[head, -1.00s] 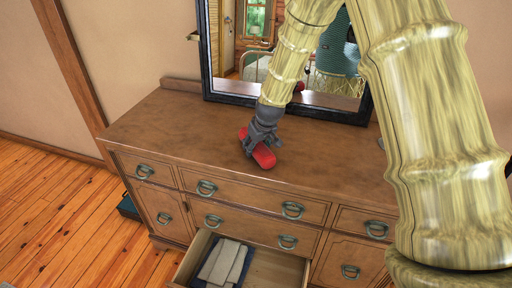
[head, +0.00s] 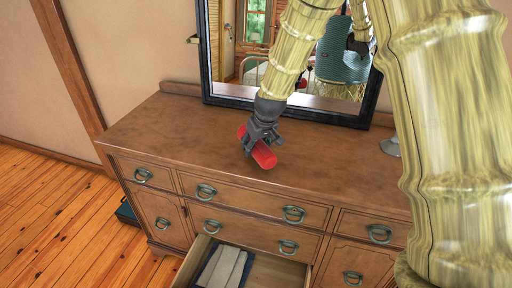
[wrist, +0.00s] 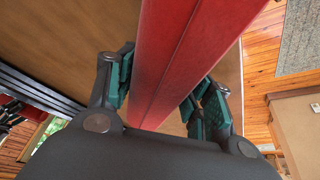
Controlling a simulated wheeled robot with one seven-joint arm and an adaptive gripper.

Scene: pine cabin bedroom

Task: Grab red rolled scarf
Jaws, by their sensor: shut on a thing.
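The red rolled scarf (head: 264,155) is at the top of the wooden dresser in the head view. My gripper (head: 259,146) is around its middle, pointing down, with the fingers shut on it. In the wrist view the scarf (wrist: 185,50) runs between the two green-padded fingers of my gripper (wrist: 165,100). The scarf seems a little above the dresser top, but the exact gap is hard to tell. The part of the scarf under the fingers is hidden.
The wooden dresser (head: 150,125) has a black-framed mirror (head: 225,95) at its back. A lower drawer (head: 262,272) stands open with folded cloths (head: 222,268) inside. A grey object (head: 391,145) stands at the right of the top. The dresser's left part is clear.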

